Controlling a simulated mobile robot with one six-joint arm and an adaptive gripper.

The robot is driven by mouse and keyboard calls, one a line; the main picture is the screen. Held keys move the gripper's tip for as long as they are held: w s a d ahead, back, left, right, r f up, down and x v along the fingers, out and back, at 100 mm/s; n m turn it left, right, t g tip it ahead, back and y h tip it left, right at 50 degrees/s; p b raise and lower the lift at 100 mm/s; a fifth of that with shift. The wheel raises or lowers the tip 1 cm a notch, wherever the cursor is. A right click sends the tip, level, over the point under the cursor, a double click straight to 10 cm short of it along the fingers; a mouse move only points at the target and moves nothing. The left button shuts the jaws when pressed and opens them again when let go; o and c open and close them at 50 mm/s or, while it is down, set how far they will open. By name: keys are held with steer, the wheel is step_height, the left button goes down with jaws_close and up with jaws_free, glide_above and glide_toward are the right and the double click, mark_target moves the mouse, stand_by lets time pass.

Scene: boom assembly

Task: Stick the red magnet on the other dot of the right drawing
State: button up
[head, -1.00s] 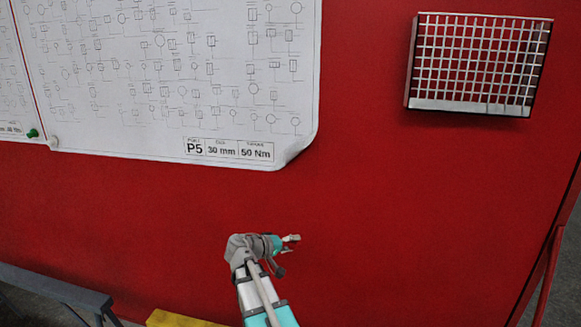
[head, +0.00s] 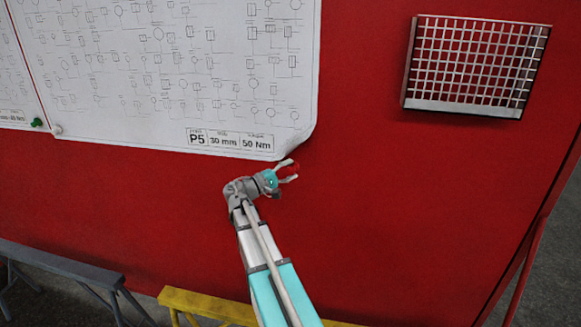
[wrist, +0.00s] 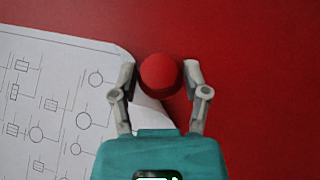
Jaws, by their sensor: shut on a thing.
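The red magnet (wrist: 160,75) is a round red piece between the fingertips of my gripper (wrist: 161,82) in the wrist view. My gripper (head: 290,171) is shut on it, just off the lower right corner of the right drawing (head: 180,70) in the head view. That corner curls away from the red wall. The drawing (wrist: 45,110) fills the left of the wrist view, and part of its corner is behind my gripper. Any dot at that corner is hidden or too small to tell.
A metal grid box (head: 475,66) is fixed to the red wall (head: 400,200) at upper right. A green magnet (head: 37,122) and a white one (head: 56,130) sit near the drawings' lower edges at left. Grey (head: 65,262) and yellow (head: 210,304) trestles stand below.

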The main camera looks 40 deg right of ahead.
steer(key=shift+w, duration=0.1)
stand_by(0.3)
steer(key=shift+w+d, duration=1.2)
steer(key=shift+d, duration=0.2)
steer(key=shift+w+d, duration=1.15)
steer(key=shift+d, duration=0.25)
steer(key=shift+w+d, duration=1.2)
steer(key=shift+d, duration=0.2)
steer(key=shift+w+d, duration=0.1)
steer(key=shift+d, duration=0.05)
steer(key=o, duration=1.2)
steer(key=shift+c, duration=0.2)
steer(key=shift+f, duration=0.1)
